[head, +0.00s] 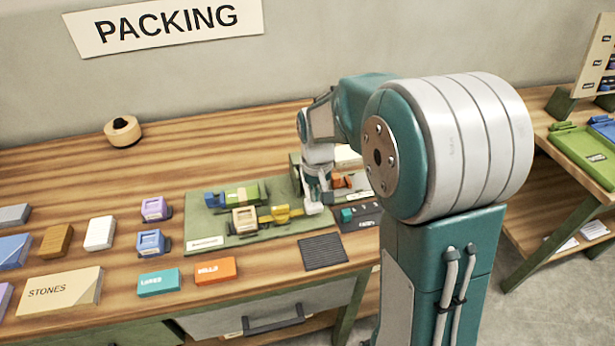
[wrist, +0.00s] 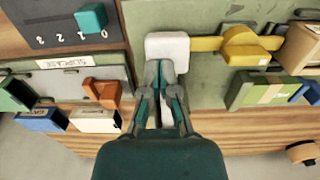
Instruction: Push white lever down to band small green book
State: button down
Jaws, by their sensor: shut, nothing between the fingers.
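The white lever (wrist: 167,48) is at the end of a yellow arm (wrist: 225,43) on the green board; in the head view the lever (head: 313,208) is partly covered by my gripper (head: 316,198). My gripper (wrist: 166,68) is shut and empty, its fingertips at the lever's near edge in the wrist view. Contact cannot be told for certain. A small green book (wrist: 255,90) lies beside the yellow arm, with a pale patch on its side; in the head view it (head: 246,192) sits behind the arm, next to a blue block (head: 214,200).
A dark panel with a teal slider (head: 347,214) and an orange clamp (head: 341,181) are close on the right. A ribbed black mat (head: 323,252), teal block (head: 158,282) and orange block (head: 215,270) lie in front. Bare wood is behind the board.

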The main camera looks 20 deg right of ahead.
jog(key=shift+r, duration=4.05)
jog(key=s+r+t, duration=0.2)
jog(key=s+r, duration=0.1)
jog(key=s, duration=0.7)
jog(key=s+r+t, duration=0.3)
jog(key=s, duration=0.8)
jog(key=shift+r+t, duration=0.2)
jog(key=shift+t, duration=0.1)
